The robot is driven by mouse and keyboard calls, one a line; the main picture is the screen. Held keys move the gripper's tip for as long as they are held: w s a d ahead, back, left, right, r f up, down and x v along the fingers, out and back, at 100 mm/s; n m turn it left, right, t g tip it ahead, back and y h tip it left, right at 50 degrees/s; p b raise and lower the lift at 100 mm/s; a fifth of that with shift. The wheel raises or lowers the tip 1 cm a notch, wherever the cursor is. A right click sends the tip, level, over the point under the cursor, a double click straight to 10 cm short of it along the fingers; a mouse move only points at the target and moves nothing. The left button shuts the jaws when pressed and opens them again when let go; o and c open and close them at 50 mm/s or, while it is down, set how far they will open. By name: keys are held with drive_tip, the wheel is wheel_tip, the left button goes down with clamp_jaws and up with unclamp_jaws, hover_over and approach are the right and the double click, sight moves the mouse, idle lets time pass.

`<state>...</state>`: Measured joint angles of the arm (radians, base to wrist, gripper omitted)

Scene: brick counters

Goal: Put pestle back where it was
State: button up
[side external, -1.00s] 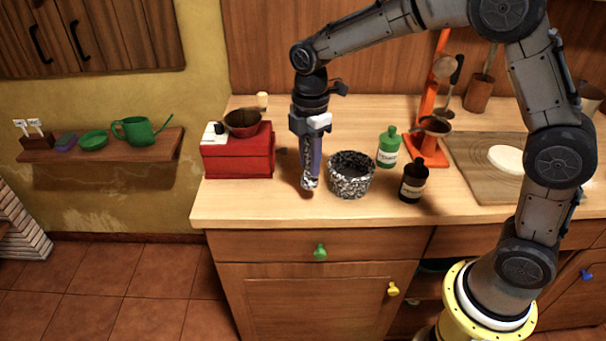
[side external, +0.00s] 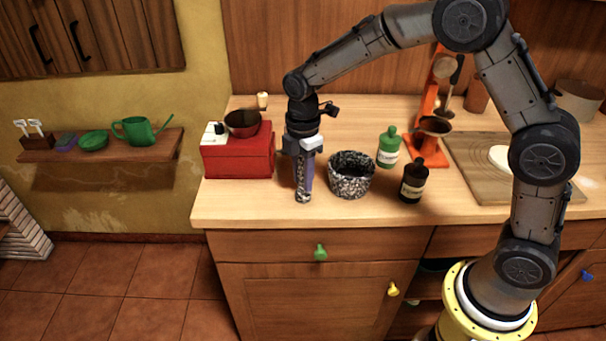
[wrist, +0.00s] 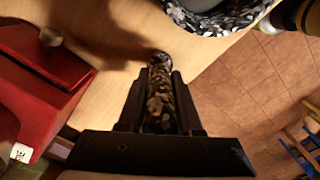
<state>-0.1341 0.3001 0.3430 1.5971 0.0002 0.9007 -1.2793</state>
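My gripper (side external: 304,172) points down over the front left of the counter, its fingers shut on the black-and-white speckled pestle (side external: 302,197). The pestle is about upright, with its lower end at or just above the wood; I cannot tell whether it touches. In the wrist view the pestle (wrist: 160,92) lies between both fingers (wrist: 158,105). The matching speckled mortar (side external: 349,186) stands to the right of the pestle, a small gap apart. It also shows at the top of the wrist view (wrist: 215,22).
A red box (side external: 238,160) with a brown bowl (side external: 242,124) stands left of my gripper. A green bottle (side external: 389,150) and a dark bottle (side external: 413,184) stand right of the mortar. The counter's front edge (side external: 320,222) is close; bare wood lies around the pestle.

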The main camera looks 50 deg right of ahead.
drive_tip(key=o, duration=0.3)
drive_tip(key=shift+o, duration=0.2)
wheel_tip(320, 180, up, 12)
drive_tip(key=shift+r, duration=0.1)
drive_tip(key=shift+s+d+r, duration=0.1)
drive_tip(key=shift+s+r, duration=0.1)
drive_tip(key=shift+r, duration=0.1)
drive_tip(key=s+d+m+t, duration=0.2)
drive_tip(key=s+m, duration=0.6)
drive_tip(key=s, duration=0.5)
drive_tip(key=s+d+r+m+t, duration=0.1)
drive_tip(key=s+d+m+t, duration=0.2)
drive_tip(key=s+m, duration=0.5)
drive_tip(key=s, duration=0.5)
drive_tip(key=shift+d+r+t, duration=0.2)
drive_tip(key=shift+d+t, duration=0.1)
drive_tip(key=shift+s, duration=0.1)
